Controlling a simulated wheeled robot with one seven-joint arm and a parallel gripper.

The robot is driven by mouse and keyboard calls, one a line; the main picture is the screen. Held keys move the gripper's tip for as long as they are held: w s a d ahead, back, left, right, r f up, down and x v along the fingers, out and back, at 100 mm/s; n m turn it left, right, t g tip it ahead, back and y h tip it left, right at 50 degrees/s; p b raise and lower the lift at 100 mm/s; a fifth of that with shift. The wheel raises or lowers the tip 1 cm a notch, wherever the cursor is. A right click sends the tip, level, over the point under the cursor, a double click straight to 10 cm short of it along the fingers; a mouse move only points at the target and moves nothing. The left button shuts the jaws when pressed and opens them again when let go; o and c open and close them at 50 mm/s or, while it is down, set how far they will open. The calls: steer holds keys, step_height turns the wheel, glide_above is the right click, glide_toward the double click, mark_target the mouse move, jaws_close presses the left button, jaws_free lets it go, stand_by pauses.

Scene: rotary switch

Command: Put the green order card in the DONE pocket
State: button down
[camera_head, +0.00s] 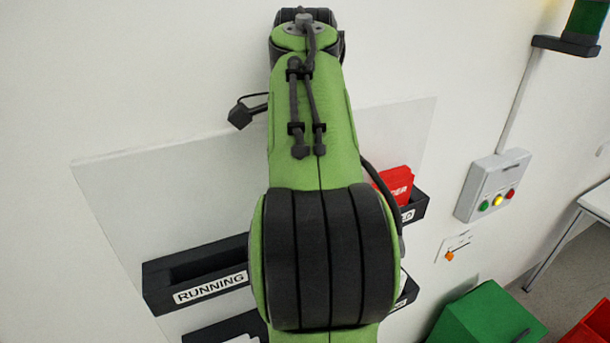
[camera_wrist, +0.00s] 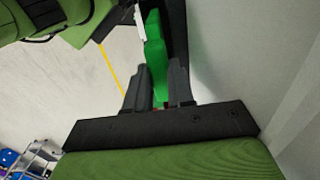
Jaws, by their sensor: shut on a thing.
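My gripper (camera_wrist: 159,74) shows in the wrist view, with its dark fingers shut on the green order card (camera_wrist: 154,42). The card extends beyond the fingertips, beside a dark pocket edge (camera_wrist: 178,35) and a white label (camera_wrist: 140,22). I cannot tell whether the card is inside that pocket or only beside it. In the head view my own arm hides the gripper and the card. No DONE label is readable; two lower pockets, left (camera_head: 222,334) and right (camera_head: 407,296), have their labels mostly covered.
The black RUNNING pocket (camera_head: 178,282) is on the pale wall board (camera_head: 150,180) and looks empty. A red card (camera_head: 396,182) stands in an upper right pocket (camera_head: 417,205). A button box (camera_head: 492,186) and green bin (camera_head: 487,318) are at right.

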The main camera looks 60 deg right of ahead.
steer(key=shift+f+b, duration=0.8)
steer(key=shift+f, duration=0.35)
steer(key=c, duration=0.9)
jaws_free()
step_height(320, 180, up, 8)
steer(key=p, duration=0.4)
steer(key=shift+f, duration=0.15)
